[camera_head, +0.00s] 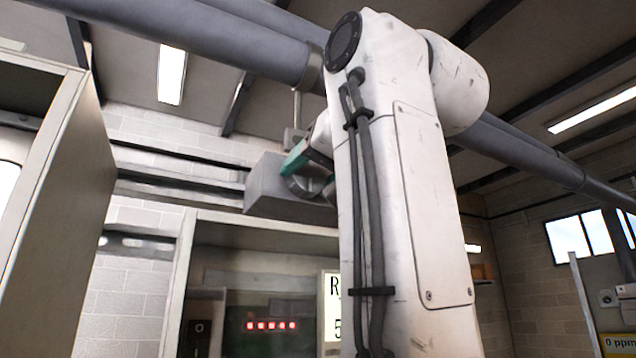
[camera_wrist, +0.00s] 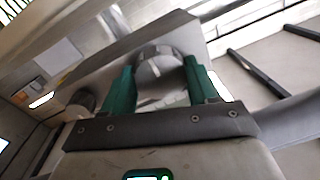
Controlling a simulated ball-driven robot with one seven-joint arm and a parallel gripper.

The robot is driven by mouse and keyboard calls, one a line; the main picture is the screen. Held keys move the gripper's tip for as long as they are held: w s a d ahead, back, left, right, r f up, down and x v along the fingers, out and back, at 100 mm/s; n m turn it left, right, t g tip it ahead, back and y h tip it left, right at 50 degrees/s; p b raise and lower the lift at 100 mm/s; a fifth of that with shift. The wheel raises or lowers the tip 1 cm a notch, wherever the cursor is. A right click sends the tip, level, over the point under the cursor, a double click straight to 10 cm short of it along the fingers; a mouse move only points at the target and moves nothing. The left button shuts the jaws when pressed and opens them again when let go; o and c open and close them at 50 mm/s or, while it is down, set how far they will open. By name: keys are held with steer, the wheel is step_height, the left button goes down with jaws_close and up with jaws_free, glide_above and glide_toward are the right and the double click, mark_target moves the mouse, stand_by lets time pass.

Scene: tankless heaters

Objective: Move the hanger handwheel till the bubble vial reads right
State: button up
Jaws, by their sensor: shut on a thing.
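The handwheel (camera_head: 306,186) is a grey round part at the front of a grey box-like block (camera_head: 268,188) below the overhead pipe, partly hidden by my arm. In the wrist view the handwheel (camera_wrist: 158,64) sits between the two green fingers of my gripper (camera_wrist: 160,80), which is shut on it. In the head view only one green finger of my gripper (camera_head: 296,160) shows clearly, against the wheel. A thin hanger rod (camera_head: 297,108) runs from the block up towards a pipe clamp (camera_head: 312,66). I cannot make out the bubble vial in either view.
A large grey pipe (camera_head: 200,40) crosses overhead, passing behind my white arm. A cabinet (camera_head: 185,285) below holds a panel with red lights (camera_head: 270,325) and a partly hidden sign (camera_head: 331,300). Another tall cabinet (camera_head: 75,170) stands close at left.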

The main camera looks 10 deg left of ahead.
steer(key=c, duration=0.5)
steer(key=shift+n, duration=0.3)
steer(key=n, duration=0.3)
steer(key=shift+d+r, duration=0.1)
steer(key=n, duration=0.4)
steer(key=shift+n+h, duration=0.3)
steer(key=shift+n, duration=0.1)
steer(key=n, duration=0.5)
steer(key=shift+h, duration=0.3)
steer(key=n, duration=0.3)
steer(key=shift+s+n, duration=0.1)
steer(key=shift+n, duration=0.3)
steer(key=shift+a+n, duration=0.2)
steer(key=shift+n, duration=0.6)
